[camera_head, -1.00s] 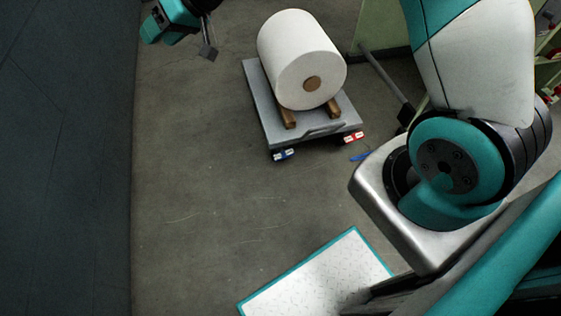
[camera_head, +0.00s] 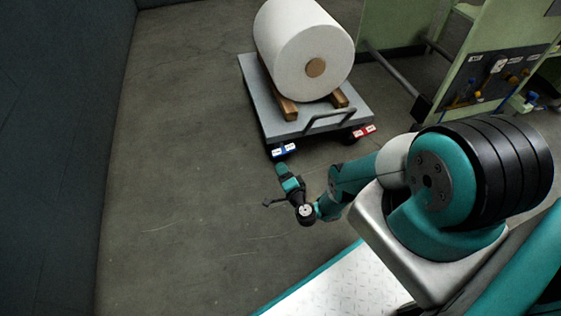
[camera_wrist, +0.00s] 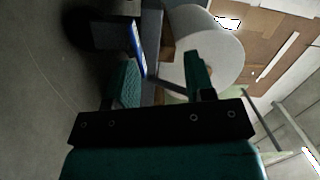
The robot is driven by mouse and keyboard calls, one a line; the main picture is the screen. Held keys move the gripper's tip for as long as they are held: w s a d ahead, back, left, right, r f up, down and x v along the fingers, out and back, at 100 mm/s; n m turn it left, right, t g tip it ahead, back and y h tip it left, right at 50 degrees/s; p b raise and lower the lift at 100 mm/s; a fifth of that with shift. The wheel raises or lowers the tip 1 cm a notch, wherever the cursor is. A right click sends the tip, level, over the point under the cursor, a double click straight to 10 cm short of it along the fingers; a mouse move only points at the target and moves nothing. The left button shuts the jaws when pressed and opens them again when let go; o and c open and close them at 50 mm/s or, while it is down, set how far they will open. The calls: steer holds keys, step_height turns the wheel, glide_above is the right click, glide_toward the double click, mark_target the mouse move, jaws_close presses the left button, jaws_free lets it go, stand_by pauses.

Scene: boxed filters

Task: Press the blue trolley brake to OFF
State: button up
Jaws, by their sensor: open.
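The blue brake pedal (camera_head: 284,150) with a white label sits low at the trolley's near left corner. The trolley (camera_head: 290,129) is a grey platform carrying a large white roll (camera_head: 290,40) on wooden bars. The red brake pedal (camera_head: 364,132) sits at the near right corner. My gripper (camera_head: 283,170) is just below the blue pedal in the head view, with a gap in the picture. In the wrist view my open gripper (camera_wrist: 160,62) is empty, and the blue pedal (camera_wrist: 138,46) shows edge-on beyond the left finger. Its label's text is too small to read.
A trolley handle (camera_head: 329,117) stands at the near edge between the two pedals. A green machine with a dark panel of valves (camera_head: 490,78) is at right. A dark wall (camera_head: 60,150) is at left. The floor left of the trolley is clear.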

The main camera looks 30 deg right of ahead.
mark_target(281, 154)
steer(key=s+d+f+m+h+b, duration=0.1)
steer(key=s+f+m+h, duration=0.1)
steer(key=s+f, duration=0.25)
steer(key=shift+g, duration=0.3)
steer(key=b+x, duration=1.5)
steer(key=shift+d+f, duration=0.15)
steer(key=shift+d, duration=0.15)
steer(key=shift+w+d+r+b, duration=0.15)
steer(key=shift+w+r+b, duration=0.3)
steer(key=shift+b, duration=0.6)
steer(key=shift+w+f, duration=0.1)
